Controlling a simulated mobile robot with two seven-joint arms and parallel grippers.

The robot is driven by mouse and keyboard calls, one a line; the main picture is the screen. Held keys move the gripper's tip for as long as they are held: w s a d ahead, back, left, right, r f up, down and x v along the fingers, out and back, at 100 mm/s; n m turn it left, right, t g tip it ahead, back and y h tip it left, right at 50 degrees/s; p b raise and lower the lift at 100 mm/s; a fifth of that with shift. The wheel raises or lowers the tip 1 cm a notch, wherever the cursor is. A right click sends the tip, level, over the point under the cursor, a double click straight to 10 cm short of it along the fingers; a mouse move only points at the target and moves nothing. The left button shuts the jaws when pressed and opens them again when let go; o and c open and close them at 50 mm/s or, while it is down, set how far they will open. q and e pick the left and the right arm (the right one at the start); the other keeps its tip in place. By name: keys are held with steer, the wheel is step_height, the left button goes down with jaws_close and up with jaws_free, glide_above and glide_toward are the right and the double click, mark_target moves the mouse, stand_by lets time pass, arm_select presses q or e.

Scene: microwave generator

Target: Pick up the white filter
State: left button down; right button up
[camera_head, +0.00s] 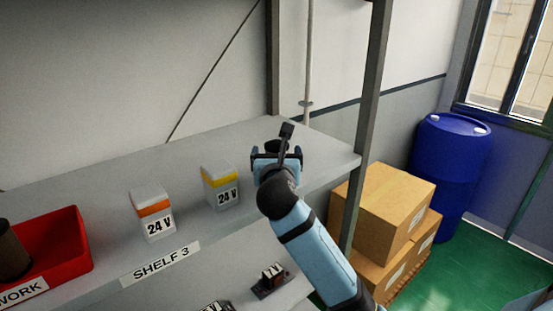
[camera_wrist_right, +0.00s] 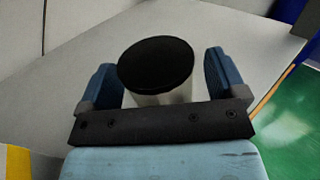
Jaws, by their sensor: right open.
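The white filter (camera_wrist_right: 165,99) is a pale cylinder with a round black top. In the right wrist view it stands on the shelf, between the two blue fingers of my right gripper (camera_wrist_right: 158,72). In the head view my right gripper (camera_head: 277,158) is over the right end of the upper shelf. Only the filter's dark top (camera_head: 272,146) shows there, behind the gripper; its body is hidden. My left gripper is not in view.
Two white 24 V boxes, one with an orange band (camera_head: 153,212) and one with a yellow band (camera_head: 220,187), stand left of the gripper on the grey shelf (camera_head: 100,192). A red bin (camera_head: 62,245) is farther left. A metal post (camera_head: 367,110) rises at the right.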

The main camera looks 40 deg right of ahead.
steer(key=c, duration=1)
steer(key=shift+r, duration=0.1)
steer(key=shift+c, duration=0.2)
